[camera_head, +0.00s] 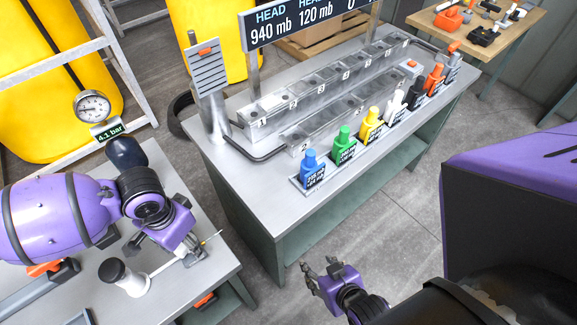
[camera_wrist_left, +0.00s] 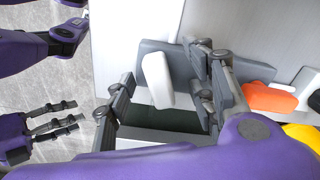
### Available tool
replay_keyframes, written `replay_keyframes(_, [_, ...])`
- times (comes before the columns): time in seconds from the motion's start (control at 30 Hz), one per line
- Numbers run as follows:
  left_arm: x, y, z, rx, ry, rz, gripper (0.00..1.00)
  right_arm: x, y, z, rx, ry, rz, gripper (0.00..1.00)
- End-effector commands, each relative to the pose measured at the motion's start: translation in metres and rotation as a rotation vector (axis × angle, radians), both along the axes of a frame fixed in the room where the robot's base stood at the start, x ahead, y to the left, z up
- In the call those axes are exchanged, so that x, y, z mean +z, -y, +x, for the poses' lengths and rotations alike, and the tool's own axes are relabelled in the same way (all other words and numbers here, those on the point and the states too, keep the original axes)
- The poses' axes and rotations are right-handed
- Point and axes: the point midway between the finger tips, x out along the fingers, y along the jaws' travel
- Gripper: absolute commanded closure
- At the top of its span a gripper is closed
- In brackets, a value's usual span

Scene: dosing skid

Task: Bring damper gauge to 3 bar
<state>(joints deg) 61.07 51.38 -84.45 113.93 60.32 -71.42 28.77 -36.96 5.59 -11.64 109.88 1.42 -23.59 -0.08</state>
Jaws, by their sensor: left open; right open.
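The damper gauge (camera_head: 92,106) is a round white dial at the left of the head view, and the label under it (camera_head: 108,132) reads 4.1 bar. A dark rounded vessel (camera_head: 127,153) stands just below it, partly behind my left arm. My left gripper (camera_head: 183,247) is low over the left bench, its fingers apart. In the left wrist view, the open fingers (camera_wrist_left: 160,95) are on either side of a small white piece (camera_wrist_left: 157,78) in front of a grey block (camera_wrist_left: 180,62); contact cannot be told. My right gripper (camera_head: 322,274) is open and empty over the floor.
A white post with a black cap (camera_head: 124,278) stands on the left bench beside my left gripper. The middle bench (camera_head: 235,150) carries a metal channel and a row of coloured bottles (camera_head: 343,147). A gap of floor separates the benches.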

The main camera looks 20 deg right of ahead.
Motion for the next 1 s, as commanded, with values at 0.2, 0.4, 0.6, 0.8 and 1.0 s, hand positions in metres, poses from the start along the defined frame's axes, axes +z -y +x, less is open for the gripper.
replay_keyframes(0.2, [0.011, 0.000, 0.001, -0.001, 0.002, 0.000, 0.50, 0.001, 0.001, 0.002, -0.001, 0.005, -0.001, 0.50])
replay_keyframes(0.4, [0.031, 0.000, 0.000, -0.001, 0.001, 0.000, 0.50, 0.002, 0.000, 0.003, 0.000, 0.005, 0.000, 0.50])
replay_keyframes(0.6, [0.051, 0.000, 0.001, 0.000, 0.001, 0.000, 0.50, 0.002, 0.000, 0.003, 0.001, 0.006, 0.001, 0.50])
replay_keyframes(0.8, [0.068, 0.000, 0.000, -0.001, 0.001, 0.000, 0.50, 0.002, -0.002, 0.003, 0.002, 0.005, 0.002, 0.50])
replay_keyframes(1.0, [0.071, 0.000, 0.000, -0.001, 0.000, 0.000, 0.50, 0.002, -0.002, 0.003, 0.002, 0.005, 0.002, 0.50])
